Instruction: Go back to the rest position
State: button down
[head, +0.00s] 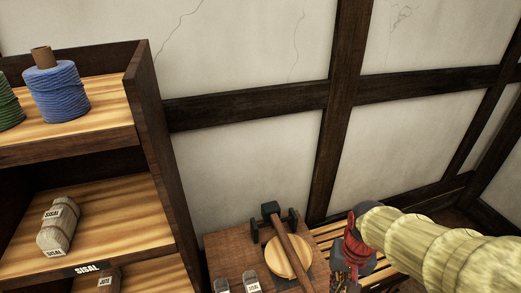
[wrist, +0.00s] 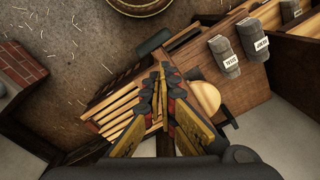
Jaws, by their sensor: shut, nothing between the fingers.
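My gripper (head: 341,278) hangs at the lower right in the head view, at the end of my pale yellow arm, beside the right side of a small wooden table (head: 226,250). In the wrist view my gripper (wrist: 162,70) points away from the camera with its red and yellow fingers together. It is shut and holds nothing. Slats of a wooden bench (wrist: 118,112) show past the fingers. How far the fingertips are from the bench or table is hard to tell.
The shelf unit (head: 150,130) at left holds a blue spool (head: 56,93) and a sisal bundle (head: 60,225). A timbered wall (head: 250,150) stands behind. Floor (wrist: 60,40) shows beyond the bench.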

jog(key=s+a+r+n+t, duration=0.1)
jog(key=s+r+t, duration=0.4)
jog(key=r, duration=1)
jog(key=shift+s+a+n+h, duration=0.15)
jog(key=shift+s+n+h, duration=0.15)
jog(key=shift+s+n, duration=0.45)
jog(key=shift+w+r, duration=0.1)
jog(key=shift+w, duration=0.05)
